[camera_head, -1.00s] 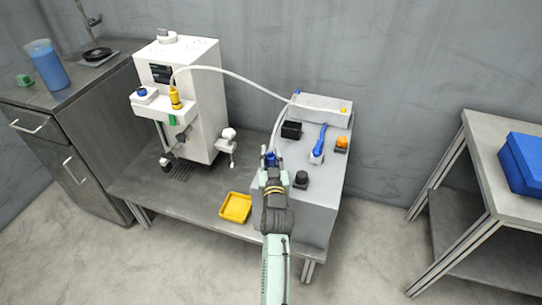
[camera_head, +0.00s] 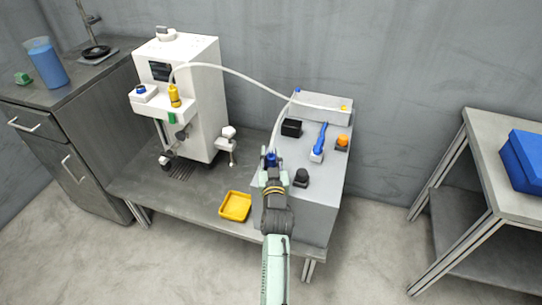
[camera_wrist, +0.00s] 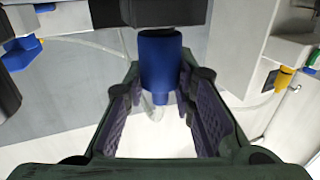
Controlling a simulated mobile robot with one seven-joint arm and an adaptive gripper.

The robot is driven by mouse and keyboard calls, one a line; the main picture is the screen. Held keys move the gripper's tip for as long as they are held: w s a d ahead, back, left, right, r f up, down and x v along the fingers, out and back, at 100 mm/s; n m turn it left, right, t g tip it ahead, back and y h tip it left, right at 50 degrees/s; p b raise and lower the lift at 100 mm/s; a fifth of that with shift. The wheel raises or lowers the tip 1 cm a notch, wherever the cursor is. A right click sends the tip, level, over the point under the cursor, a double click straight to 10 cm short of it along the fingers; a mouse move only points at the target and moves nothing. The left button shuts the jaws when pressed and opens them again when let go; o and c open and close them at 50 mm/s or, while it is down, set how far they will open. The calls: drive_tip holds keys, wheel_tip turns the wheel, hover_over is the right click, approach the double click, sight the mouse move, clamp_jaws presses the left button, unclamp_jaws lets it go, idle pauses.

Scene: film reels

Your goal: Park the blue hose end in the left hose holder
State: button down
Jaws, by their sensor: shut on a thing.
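My gripper (camera_head: 271,163) is shut on the blue hose end (camera_head: 270,158) at the left edge of the grey box. In the wrist view the blue hose end (camera_wrist: 160,62) sits between my two finger pads, with a dark block (camera_wrist: 150,12) directly above it. I cannot tell whether they touch or whether that block is the left hose holder. A pale hose (camera_head: 279,122) rises from the hose end. In the head view my gripper and wrist hide the area around the hose end.
A white machine (camera_head: 205,90) holds a yellow hose end (camera_head: 174,95). A yellow tray (camera_head: 235,206) lies on the bench.

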drive_tip(key=c, duration=1.6)
unclamp_jaws()
drive_tip(key=shift+c, duration=0.2)
drive_tip(key=shift+f, duration=0.1)
